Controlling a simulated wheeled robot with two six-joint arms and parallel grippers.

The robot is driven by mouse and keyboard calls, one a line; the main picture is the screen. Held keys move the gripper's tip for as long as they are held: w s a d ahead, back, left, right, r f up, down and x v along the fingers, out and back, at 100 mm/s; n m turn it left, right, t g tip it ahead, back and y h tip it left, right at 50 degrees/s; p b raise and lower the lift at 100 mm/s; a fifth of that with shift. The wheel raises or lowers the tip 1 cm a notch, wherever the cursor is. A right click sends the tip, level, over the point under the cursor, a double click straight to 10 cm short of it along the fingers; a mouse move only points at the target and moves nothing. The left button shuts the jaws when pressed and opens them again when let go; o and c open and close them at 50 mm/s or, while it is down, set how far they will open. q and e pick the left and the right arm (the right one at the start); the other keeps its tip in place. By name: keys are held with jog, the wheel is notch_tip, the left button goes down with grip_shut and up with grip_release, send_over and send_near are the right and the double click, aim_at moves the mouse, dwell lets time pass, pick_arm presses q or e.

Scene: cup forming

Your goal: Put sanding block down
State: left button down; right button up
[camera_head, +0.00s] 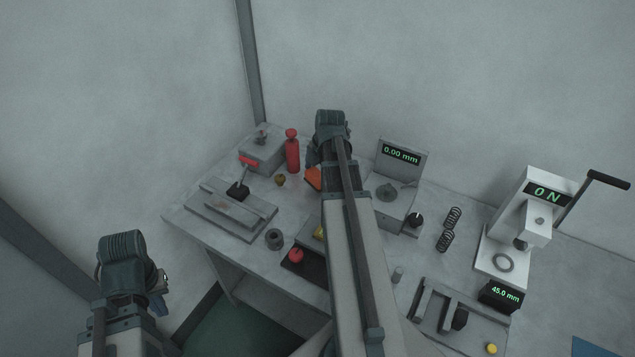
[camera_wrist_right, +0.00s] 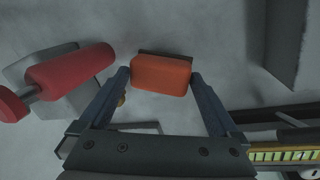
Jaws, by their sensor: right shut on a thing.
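The sanding block is orange (camera_wrist_right: 161,75) and sits between the two fingers of my right gripper (camera_wrist_right: 161,82) in the right wrist view. The fingers press on its two short sides. A dark strip shows along its far edge. In the head view the orange block (camera_head: 313,178) shows just left of my right arm, over the back part of the workbench (camera_head: 230,262). I cannot tell whether it touches the bench top. My right gripper's fingers are mostly hidden there by the arm. My left gripper (camera_head: 160,284) is at the lower left, off the bench; its fingers are hardly visible.
A red bottle-like object (camera_head: 292,152) stands left of the block, close to a grey box (camera_head: 263,150). A gauge reading 0.00 mm (camera_head: 401,155) stands to the right. A red-handled fixture (camera_head: 240,188) is at left. Some bare bench lies in front of the block.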

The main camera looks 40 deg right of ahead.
jog(key=shift+s+b+x, duration=0.15)
jog(key=shift+b+x, duration=0.3)
jog(key=shift+x, duration=0.2)
jog(key=shift+s+b+x, duration=0.15)
jog(key=shift+b+x, duration=0.3)
jog(key=shift+x, duration=0.2)
jog(key=shift+f, duration=0.1)
jog(key=shift+f, duration=0.15)
jog(key=o, duration=1.5)
jog(key=p+v, duration=1.1)
jog(key=v, duration=0.1)
jog(key=shift+r+p, duration=0.25)
jog(key=shift+p, duration=0.15)
jog(key=shift+a, duration=0.1)
